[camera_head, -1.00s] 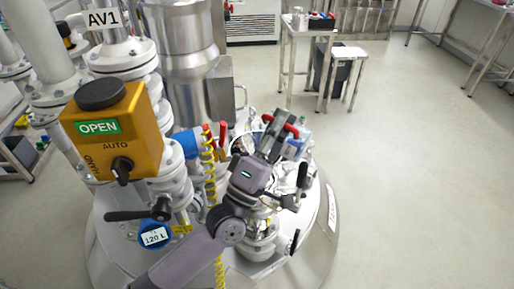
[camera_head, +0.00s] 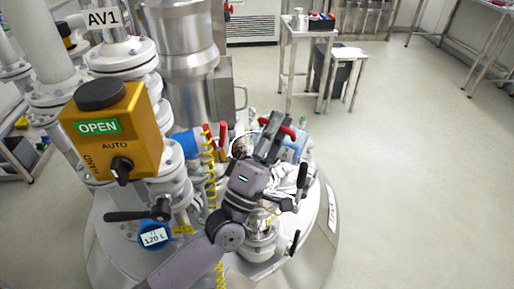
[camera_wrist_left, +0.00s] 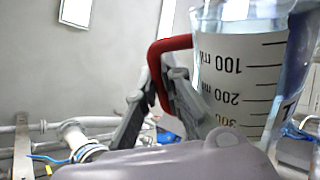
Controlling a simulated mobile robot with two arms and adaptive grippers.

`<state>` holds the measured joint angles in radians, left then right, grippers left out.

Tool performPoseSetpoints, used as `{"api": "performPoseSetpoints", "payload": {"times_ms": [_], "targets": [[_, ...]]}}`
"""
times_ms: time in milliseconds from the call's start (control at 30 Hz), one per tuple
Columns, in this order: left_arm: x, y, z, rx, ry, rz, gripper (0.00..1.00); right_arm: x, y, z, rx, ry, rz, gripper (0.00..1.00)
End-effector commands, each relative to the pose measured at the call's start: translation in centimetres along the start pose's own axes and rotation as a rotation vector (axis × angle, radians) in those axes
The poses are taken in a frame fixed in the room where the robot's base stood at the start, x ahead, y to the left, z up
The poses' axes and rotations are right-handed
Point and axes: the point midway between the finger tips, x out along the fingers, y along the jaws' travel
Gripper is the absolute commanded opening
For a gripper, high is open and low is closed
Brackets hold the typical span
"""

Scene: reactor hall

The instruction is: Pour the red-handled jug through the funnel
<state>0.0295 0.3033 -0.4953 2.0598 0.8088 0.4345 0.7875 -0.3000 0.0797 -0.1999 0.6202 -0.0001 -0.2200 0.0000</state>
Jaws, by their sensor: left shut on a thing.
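My left gripper (camera_head: 269,140) is shut on the red handle (camera_wrist_left: 168,55) of the clear jug (camera_wrist_left: 240,75). In the head view the jug (camera_head: 299,143) is largely hidden behind my gripper, above the vessel lid. I cannot tell its exact tilt or whether liquid runs out. A small clear glass part (camera_head: 264,218) sits over a white port under my wrist; I cannot make out the funnel for certain. My right gripper is not in view.
A yellow valve box (camera_head: 112,130) marked OPEN and a blue 120 L gauge (camera_head: 154,236) stand left of my arm. A yellow coiled hose (camera_head: 210,175) runs close beside it. Black levers (camera_head: 302,178) rise at the right of the lid. Open floor (camera_head: 420,170) lies to the right.

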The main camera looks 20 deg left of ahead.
Motion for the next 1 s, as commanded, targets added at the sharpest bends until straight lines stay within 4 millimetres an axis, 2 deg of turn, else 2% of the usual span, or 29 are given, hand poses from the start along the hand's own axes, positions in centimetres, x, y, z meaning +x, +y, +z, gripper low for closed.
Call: {"api": "performPoseSetpoints", "payload": {"times_ms": [1000], "targets": [[-0.18, -0.15, -0.97, -0.074, 0.066, 0.006, 0.0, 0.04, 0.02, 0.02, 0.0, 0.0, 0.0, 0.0]]}}
